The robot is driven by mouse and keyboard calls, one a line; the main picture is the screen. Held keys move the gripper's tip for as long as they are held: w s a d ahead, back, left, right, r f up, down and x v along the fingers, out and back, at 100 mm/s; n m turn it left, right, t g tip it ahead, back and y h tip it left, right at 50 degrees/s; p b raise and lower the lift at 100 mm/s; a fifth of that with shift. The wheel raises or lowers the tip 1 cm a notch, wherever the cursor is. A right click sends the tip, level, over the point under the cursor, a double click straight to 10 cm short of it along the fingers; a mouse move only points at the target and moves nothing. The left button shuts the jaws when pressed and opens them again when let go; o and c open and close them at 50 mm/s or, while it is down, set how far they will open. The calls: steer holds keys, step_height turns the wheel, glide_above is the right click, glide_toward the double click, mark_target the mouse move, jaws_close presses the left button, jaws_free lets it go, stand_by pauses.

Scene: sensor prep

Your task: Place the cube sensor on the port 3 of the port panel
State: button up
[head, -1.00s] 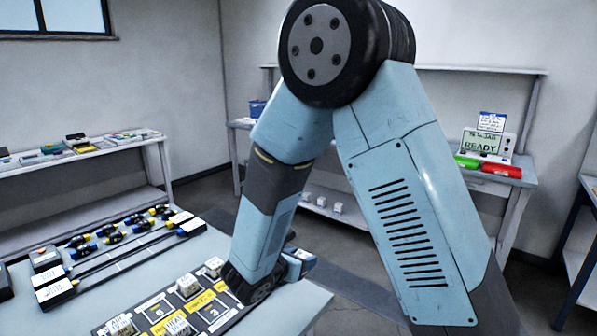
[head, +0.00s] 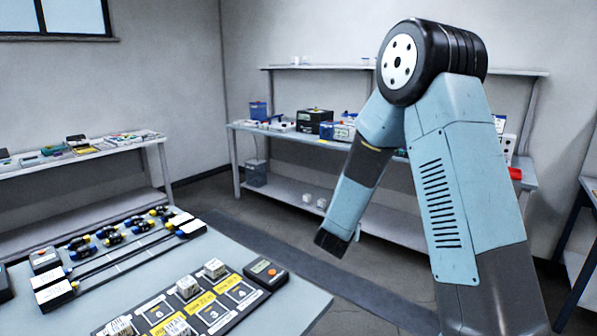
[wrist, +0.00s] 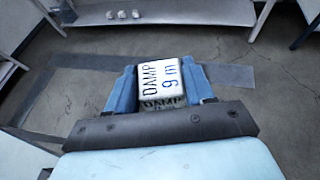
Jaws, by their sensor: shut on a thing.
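My gripper (wrist: 160,72) is shut on a white cube sensor (wrist: 161,78) marked "DAMP 9 m", between blue fingers in the wrist view. In the head view my arm's end hangs right of the table, over the floor; fingers and held cube cannot be made out there. The port panel (head: 232,318) lies on the table, left of my arm. Its port 3 (head: 214,313) is a dark square numbered 3, bare of any cube. Several white cubes stand on other ports, one at the back (head: 214,268) and one left of it (head: 187,287).
A handheld meter (head: 266,272) stands by the panel's right end. A rack of cables and connectors (head: 120,250) lies at the table's left. A back bench (head: 280,136) carries boxes. The floor (head: 262,222) between table and bench is open.

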steer(key=w+d, duration=0.2)
steer(key=d, duration=0.4)
steer(key=shift+w+n+y, duration=0.25)
steer(key=shift+n+y, duration=0.15)
steer(key=shift+f, duration=0.1)
